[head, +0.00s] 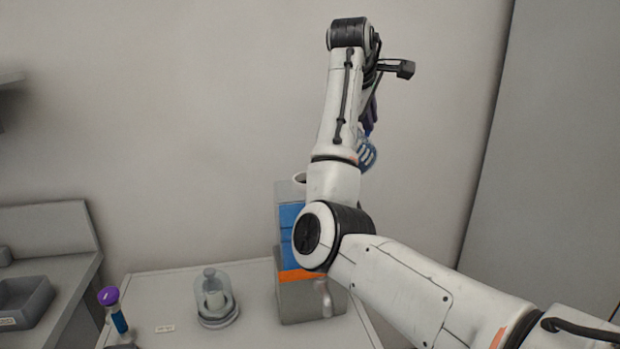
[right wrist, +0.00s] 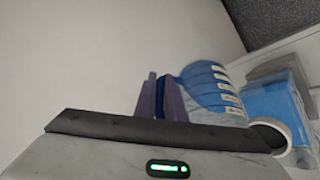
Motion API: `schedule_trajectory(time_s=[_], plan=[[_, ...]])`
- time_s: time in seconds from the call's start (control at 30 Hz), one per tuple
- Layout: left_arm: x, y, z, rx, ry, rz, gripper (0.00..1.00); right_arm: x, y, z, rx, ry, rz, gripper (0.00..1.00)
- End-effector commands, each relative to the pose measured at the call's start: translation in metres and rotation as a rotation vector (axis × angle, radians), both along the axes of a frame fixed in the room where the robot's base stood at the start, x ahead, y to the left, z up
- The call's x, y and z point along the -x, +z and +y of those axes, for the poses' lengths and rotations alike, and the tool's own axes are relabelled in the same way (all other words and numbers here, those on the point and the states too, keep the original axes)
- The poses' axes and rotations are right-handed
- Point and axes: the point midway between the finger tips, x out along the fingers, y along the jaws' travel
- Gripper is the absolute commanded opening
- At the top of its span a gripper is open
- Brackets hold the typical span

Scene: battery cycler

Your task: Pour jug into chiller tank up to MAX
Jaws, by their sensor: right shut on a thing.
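The chiller tank (head: 291,222) stands on the bench, with a blue window, an orange band and a pale round opening (head: 299,178) on top. It also shows in the right wrist view (right wrist: 278,98), with its opening (right wrist: 271,133) near the jug. My right gripper (right wrist: 163,98) is shut on the blue jug (right wrist: 212,84), which has several white marks. In the head view the jug (head: 368,153) is held above and right of the tank opening, mostly behind my arm, and looks tilted. No stream shows. The liquid level and MAX mark cannot be made out. My left gripper is not in view.
A glass dome on a round base (head: 213,300) stands on the bench left of the tank. A purple-topped blue tool (head: 115,312) is at the bench's left edge. A grey tray (head: 22,304) sits on the left counter. A wall is behind.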

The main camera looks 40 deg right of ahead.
Motion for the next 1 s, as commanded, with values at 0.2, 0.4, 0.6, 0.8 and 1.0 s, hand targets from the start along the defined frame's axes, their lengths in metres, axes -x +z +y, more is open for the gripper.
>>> schedule_trajectory(time_s=[0.2, 0.4, 0.6, 0.8, 1.0], plan=[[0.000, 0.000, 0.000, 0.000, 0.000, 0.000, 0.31, 0.002, -0.001, -0.008, -0.085, -0.001, -0.013, 0.00], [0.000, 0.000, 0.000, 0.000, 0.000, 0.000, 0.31, 0.002, -0.017, -0.019, -0.225, -0.002, -0.023, 0.00], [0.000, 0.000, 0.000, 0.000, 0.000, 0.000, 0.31, 0.004, -0.043, -0.032, -0.326, -0.002, -0.035, 0.00], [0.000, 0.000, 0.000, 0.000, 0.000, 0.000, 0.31, 0.006, -0.065, -0.048, -0.481, -0.004, -0.052, 0.00], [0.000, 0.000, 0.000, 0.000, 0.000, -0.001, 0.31, 0.006, -0.094, -0.053, -0.566, -0.003, -0.058, 0.00]])
